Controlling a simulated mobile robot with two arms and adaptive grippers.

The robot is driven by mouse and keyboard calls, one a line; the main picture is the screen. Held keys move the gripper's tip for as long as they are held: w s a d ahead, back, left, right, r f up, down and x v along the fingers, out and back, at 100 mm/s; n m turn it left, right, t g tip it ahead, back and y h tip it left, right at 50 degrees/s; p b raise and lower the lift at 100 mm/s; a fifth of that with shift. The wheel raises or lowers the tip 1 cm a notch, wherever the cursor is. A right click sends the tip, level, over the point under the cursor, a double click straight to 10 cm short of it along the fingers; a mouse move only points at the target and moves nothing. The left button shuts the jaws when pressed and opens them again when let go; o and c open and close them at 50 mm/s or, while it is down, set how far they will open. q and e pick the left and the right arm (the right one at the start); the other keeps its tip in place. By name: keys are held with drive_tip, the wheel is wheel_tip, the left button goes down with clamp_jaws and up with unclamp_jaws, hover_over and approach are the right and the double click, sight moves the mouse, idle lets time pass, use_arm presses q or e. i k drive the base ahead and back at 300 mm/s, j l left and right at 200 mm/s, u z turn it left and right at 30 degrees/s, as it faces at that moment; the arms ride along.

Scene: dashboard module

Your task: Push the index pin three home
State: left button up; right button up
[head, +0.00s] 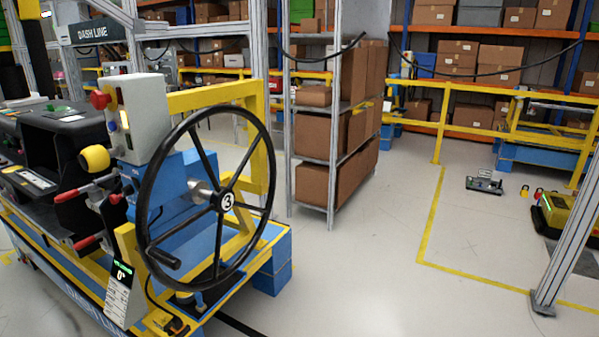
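A large black handwheel (214,113) with a crank handle (163,258) stands on the left, and its hub (227,202) is marked 3. I cannot tell for sure which part is index pin three. Behind the wheel, a grey box (138,115) on a blue housing carries a red knob (99,99). A yellow round knob (95,158) and red-tipped levers (72,195) sit to its left. A small display (124,273) below seems to read 0°. Neither of my grippers is in view.
The wheel's station has a yellow frame and a blue base (272,270). A grey shelf (331,188) with brown boxes stands behind it. A grey post (567,225) rises at the right. The floor (390,280) between is clear, with yellow lines.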

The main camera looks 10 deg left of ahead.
sight(114, 200)
drive_tip(key=u, duration=1.45)
